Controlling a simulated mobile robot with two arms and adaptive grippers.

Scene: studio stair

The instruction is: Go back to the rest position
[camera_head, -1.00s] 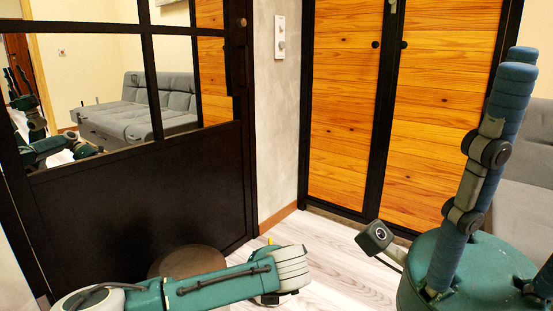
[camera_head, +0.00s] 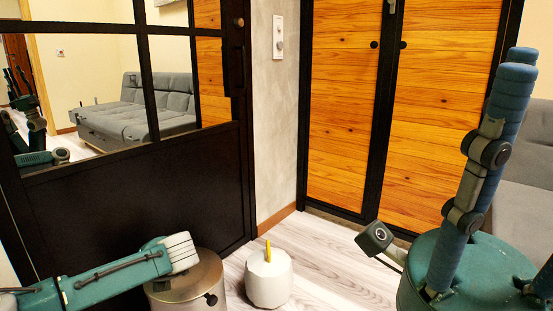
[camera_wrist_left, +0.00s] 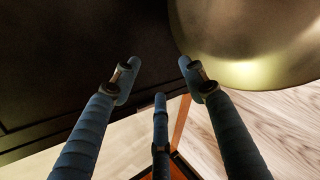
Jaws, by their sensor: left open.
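My left arm comes in low from the left in the head view and ends over a round metal bin (camera_head: 207,285). Its fingers are hidden from the head view. In the left wrist view my left gripper (camera_wrist_left: 158,84) has its blue fingers spread, with nothing between them. A rounded, shiny metal surface (camera_wrist_left: 250,40) lies just beyond the fingers at the upper right. My right gripper (camera_head: 480,150) stands upright at the right of the head view, with blue fingers on a green palm. Whether it is open or shut does not show.
A white faceted object (camera_head: 268,282) with a yellow piece on top stands on the floor beside the bin. A black-framed glazed partition (camera_head: 140,185) is close behind my left arm. Wooden cupboard doors (camera_head: 345,110) stand behind. Pale floor (camera_head: 325,260) is clear in the middle.

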